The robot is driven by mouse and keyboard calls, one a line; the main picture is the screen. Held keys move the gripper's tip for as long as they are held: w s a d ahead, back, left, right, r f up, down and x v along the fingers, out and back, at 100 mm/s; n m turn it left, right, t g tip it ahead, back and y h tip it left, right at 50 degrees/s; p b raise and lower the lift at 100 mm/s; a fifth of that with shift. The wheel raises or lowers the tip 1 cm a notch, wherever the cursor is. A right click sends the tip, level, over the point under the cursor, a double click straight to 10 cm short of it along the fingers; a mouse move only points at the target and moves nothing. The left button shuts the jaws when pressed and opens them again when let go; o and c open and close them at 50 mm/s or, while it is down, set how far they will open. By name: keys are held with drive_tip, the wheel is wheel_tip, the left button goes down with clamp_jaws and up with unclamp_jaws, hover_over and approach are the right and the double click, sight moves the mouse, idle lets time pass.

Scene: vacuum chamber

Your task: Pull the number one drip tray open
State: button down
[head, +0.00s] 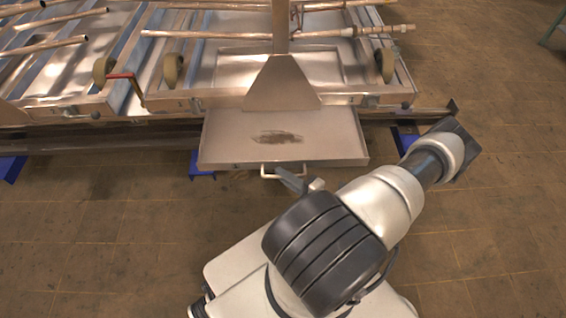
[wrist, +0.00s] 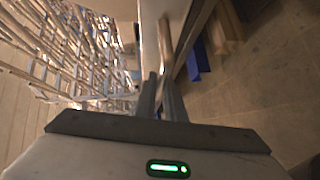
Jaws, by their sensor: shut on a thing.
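The drip tray (head: 225,135) is a shallow metal tray with a dark stain on its floor. It sticks out from under the metal frame in the head view. Its pale bar handle (head: 268,177) is on the front face. My gripper (head: 295,180) is at the right part of this handle, shut on it. In the wrist view the handle (wrist: 165,40) runs up from between the two dark fingers of my gripper (wrist: 161,90). The fingers partly hide the grasped part. I cannot read a number on the tray.
The chamber frame (head: 180,104) with copper pipes (head: 250,33) and rollers stands behind the tray. A funnel-shaped metal post (head: 283,85) rises over the tray's back. Blue supports (head: 203,163) stand below. The tiled floor (head: 90,220) is clear at the front left.

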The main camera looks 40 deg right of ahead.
drive_tip(key=shift+s+a, duration=0.35)
drive_tip(key=shift+s, duration=0.1)
drive_tip(key=c, duration=2.2)
unclamp_jaws()
drive_tip(key=shift+o, duration=0.2)
drive_tip(key=v, duration=1.7)
drive_tip(key=shift+s+p, duration=0.2)
drive_tip(key=shift+p, duration=0.25)
drive_tip(key=shift+d, duration=0.1)
